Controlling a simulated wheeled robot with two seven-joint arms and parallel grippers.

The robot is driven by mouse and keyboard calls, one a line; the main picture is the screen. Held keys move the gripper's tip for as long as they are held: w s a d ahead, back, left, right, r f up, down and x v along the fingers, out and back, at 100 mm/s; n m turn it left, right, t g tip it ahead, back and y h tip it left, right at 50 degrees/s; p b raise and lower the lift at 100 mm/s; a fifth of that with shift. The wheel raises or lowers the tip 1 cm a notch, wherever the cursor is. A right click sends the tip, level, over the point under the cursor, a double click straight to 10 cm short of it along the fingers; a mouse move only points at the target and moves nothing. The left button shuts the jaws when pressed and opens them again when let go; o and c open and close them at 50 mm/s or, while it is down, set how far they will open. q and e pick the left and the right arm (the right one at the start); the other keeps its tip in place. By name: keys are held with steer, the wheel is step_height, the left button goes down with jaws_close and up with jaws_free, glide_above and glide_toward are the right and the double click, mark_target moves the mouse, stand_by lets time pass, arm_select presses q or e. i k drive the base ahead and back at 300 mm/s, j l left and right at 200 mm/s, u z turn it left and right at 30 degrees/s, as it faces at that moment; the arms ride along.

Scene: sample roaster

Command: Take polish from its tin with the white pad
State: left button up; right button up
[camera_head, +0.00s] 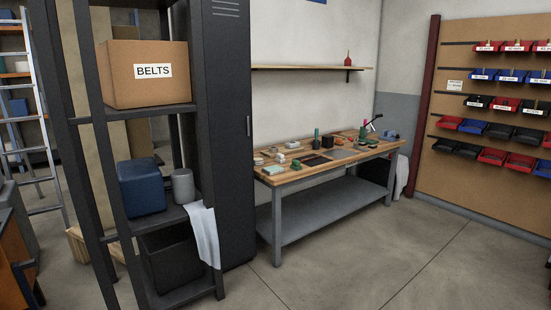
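A wooden-topped workbench (345,158) stands against the far wall with many small items on it. Among them are a few small whitish items (291,145) at its left part and a pale green flat block (278,169) near its front left corner. They are too small to tell whether one is the white pad. I cannot make out a polish tin. Neither of my grippers is in view.
A dark shelf rack stands close on the left with a BELTS box (146,74), a blue bin (141,188) and a hanging cloth (204,234). A dark locker (228,130) stands between rack and bench. The floor (350,270) before the bench is clear. Red and blue bins hang on a pegboard (490,190).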

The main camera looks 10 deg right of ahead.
mark_target(280, 158)
steer(key=i+l, duration=0.2)
steer(key=i, duration=0.3)
steer(key=i+l, duration=0.15)
steer(key=i, duration=0.4)
steer(key=i+l+z, duration=0.1)
steer(key=i, duration=0.65)
